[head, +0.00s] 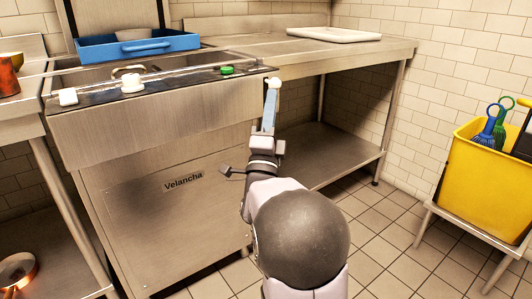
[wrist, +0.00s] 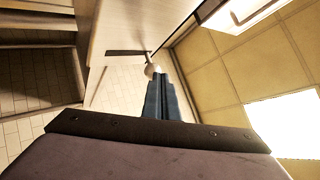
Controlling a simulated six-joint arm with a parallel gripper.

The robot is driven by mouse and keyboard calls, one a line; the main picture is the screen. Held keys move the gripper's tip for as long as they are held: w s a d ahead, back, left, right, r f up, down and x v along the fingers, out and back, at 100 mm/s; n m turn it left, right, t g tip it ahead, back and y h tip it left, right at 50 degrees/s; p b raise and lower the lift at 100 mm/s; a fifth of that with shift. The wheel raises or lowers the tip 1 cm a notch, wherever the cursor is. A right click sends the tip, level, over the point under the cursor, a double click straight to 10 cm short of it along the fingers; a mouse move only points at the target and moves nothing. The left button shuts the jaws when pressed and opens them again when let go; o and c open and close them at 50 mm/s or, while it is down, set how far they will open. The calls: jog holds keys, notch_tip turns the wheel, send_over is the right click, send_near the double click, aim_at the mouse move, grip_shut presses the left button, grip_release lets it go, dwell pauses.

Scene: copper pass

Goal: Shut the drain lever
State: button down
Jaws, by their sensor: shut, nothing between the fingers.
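The drain lever appears to be the pale knob (head: 273,83) at the right end of the steel machine's front. In the wrist view, a pale knob (wrist: 150,72) sits at the end of a dark bar (wrist: 125,52) against a pale panel. My gripper (head: 270,97) has slim blue fingers, shut and empty, with their tips right at the knob. In the wrist view my gripper (wrist: 157,84) also reaches the knob; I cannot tell whether they touch. The fingers hide part of the knob's near side.
A steel table (head: 290,46) with a white tray (head: 333,34) is to the right. A yellow bin (head: 480,170) stands far right.

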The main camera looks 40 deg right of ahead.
jog(key=v, duration=1.2)
jog(key=shift+f+b, duration=0.2)
jog(key=shift+b, duration=0.2)
jog(key=shift+s+a, duration=0.1)
